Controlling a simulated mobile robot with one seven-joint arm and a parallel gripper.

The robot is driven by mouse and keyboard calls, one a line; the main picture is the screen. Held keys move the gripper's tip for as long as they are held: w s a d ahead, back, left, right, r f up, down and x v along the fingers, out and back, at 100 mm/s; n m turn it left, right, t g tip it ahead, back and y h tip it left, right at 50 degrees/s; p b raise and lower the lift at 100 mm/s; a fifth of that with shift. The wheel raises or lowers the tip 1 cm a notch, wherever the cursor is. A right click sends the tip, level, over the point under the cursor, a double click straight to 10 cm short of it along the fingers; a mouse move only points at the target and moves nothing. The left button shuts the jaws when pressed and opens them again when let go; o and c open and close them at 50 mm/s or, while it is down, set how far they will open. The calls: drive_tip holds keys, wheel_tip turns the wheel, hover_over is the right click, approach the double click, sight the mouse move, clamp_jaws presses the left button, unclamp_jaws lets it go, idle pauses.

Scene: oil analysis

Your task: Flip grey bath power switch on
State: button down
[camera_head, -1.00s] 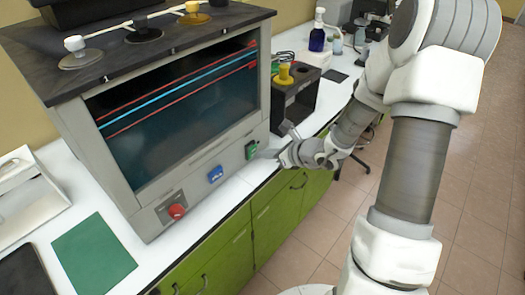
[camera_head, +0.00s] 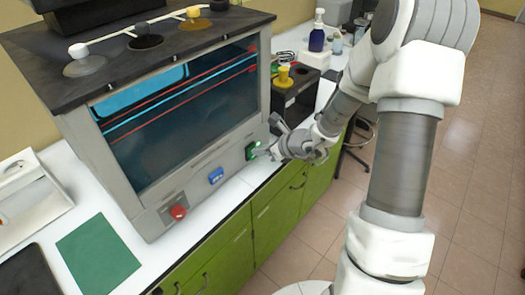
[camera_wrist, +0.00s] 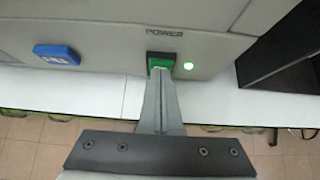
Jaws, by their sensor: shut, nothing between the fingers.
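The grey bath (camera_head: 165,130) stands on the white counter, with a dark glass front. Its green power switch (camera_head: 251,149) is at the lower right of the front panel. In the wrist view the switch (camera_wrist: 162,60) sits under the word POWER, with a lit green lamp (camera_wrist: 188,66) just right of it. My gripper (camera_head: 262,153) is shut and empty, its fingertips at the switch. The fingertips also show in the wrist view (camera_wrist: 160,73), covering the lower part of the switch. They look to be touching it, but the exact contact is hidden.
A blue switch (camera_head: 216,175) and a red knob (camera_head: 178,212) are left of the power switch. A black box (camera_head: 293,95) with a yellow piece on top stands to the right. Green cabinets (camera_head: 275,215) lie below the counter.

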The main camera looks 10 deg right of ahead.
drive_tip(key=shift+r, duration=0.1)
drive_tip(key=shift+r+p, duration=0.5)
drive_tip(key=shift+r, duration=0.2)
drive_tip(key=shift+s+d, duration=0.1)
